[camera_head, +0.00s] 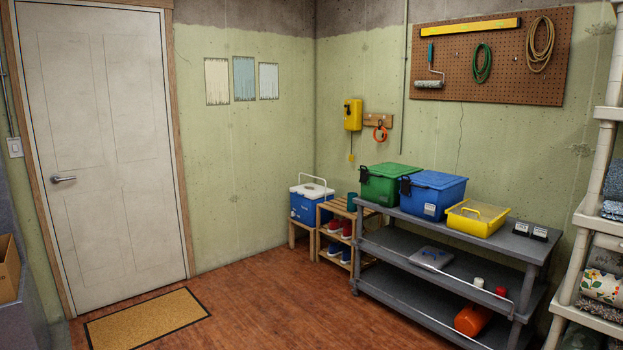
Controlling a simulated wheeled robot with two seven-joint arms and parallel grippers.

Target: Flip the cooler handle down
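A blue cooler (308,207) with a white lid stands on a small wooden stand in the far corner of the room. Its white handle (314,180) rises above the lid, so it appears to be up. The cooler is well away from me, across the floor. The lower right part of the cooler is partly hidden by the wooden shoe rack. Neither of my grippers shows in the head view.
A wooden rack (334,247) with shoes stands right of the cooler. A grey shelf unit (447,257) holds a green bin (388,187), a blue bin (430,196) and a yellow bin (475,219). A doormat (147,322) lies by the white door (105,150). The wooden floor (270,300) in the middle is clear.

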